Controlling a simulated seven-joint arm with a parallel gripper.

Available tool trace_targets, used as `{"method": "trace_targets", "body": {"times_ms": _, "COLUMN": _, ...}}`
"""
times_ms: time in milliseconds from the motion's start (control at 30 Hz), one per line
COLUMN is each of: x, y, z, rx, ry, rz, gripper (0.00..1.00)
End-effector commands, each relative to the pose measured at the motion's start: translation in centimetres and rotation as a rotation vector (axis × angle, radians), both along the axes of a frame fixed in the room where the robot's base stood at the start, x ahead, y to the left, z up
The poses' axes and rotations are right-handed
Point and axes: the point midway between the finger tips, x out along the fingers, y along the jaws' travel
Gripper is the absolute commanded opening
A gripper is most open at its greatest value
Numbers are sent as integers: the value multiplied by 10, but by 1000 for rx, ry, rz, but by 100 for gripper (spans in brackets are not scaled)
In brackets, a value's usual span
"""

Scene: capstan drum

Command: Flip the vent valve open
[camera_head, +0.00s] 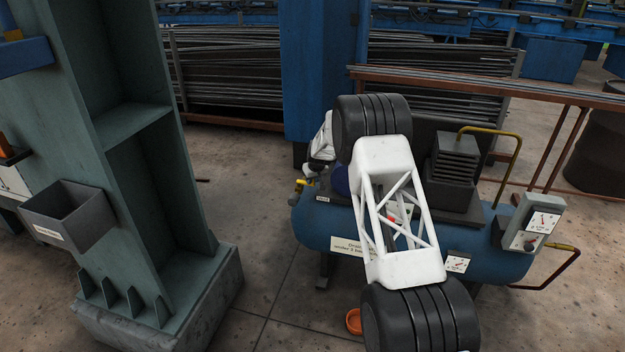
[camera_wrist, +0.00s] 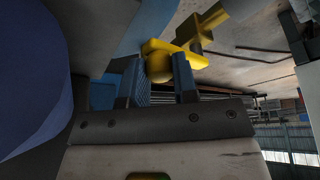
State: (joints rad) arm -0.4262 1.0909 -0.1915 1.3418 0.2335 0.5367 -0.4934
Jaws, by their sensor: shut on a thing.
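The yellow vent valve (camera_head: 302,183) sits at the left end of the blue tank (camera_head: 315,228) in the head view. In the wrist view its yellow lever (camera_wrist: 186,57) runs up and right from a rounded yellow part lying between my fingertips. My gripper (camera_wrist: 160,68) is shut on that yellow part, with one blue finger pad on each side. The lever's far end and pivot are only partly clear. In the head view my own arm stands in front of the tank, and my fingertips are too small to make out.
A gauge box (camera_head: 531,221) stands at the tank's right end. A dark finned compressor block (camera_head: 452,172) with a yellow pipe sits on top. A green steel column (camera_head: 150,170) with a grey bin (camera_head: 70,214) stands left. Open floor (camera_head: 255,235) lies between column and tank.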

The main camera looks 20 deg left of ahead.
Motion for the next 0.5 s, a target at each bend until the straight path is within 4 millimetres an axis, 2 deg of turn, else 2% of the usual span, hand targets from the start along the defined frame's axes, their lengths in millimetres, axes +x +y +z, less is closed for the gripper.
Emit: {"method": "trace_targets", "body": {"times_ms": 500, "x": -15, "y": 4, "z": 1, "rx": -1, "ry": -1, "rz": -233, "gripper": 0}}
